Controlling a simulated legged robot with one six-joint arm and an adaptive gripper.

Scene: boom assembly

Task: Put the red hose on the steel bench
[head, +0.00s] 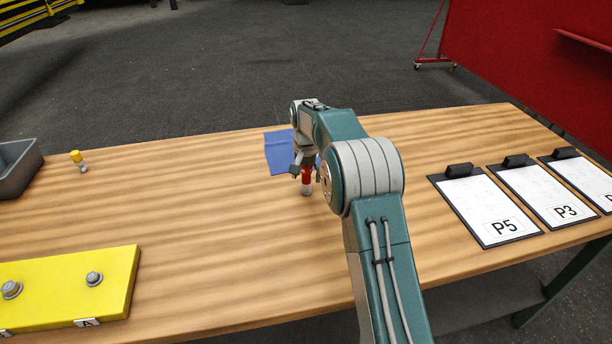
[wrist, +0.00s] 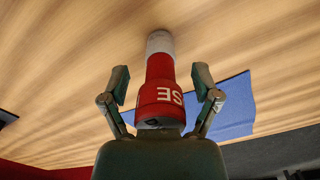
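A red cylinder (wrist: 160,95) with a pale end and white lettering, of which "SE" shows, stands on the wooden table. It also shows in the head view (head: 307,178), near the table's middle. It looks more like a tube or bottle than a hose. My gripper (wrist: 161,75) reaches down over it, with one finger on each side. A gap shows between each finger and the cylinder, so the gripper is open around it. In the head view my gripper (head: 305,172) partly hides the cylinder. No steel bench is recognisable in either view.
A blue cloth (head: 279,154) lies just behind the cylinder. Clipboards marked P5 (head: 486,208) and P3 (head: 553,197) lie at right. A yellow block (head: 60,290) with bolts, a grey bin (head: 17,168) and a yellow-topped piece (head: 77,161) are at left. The wood between is clear.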

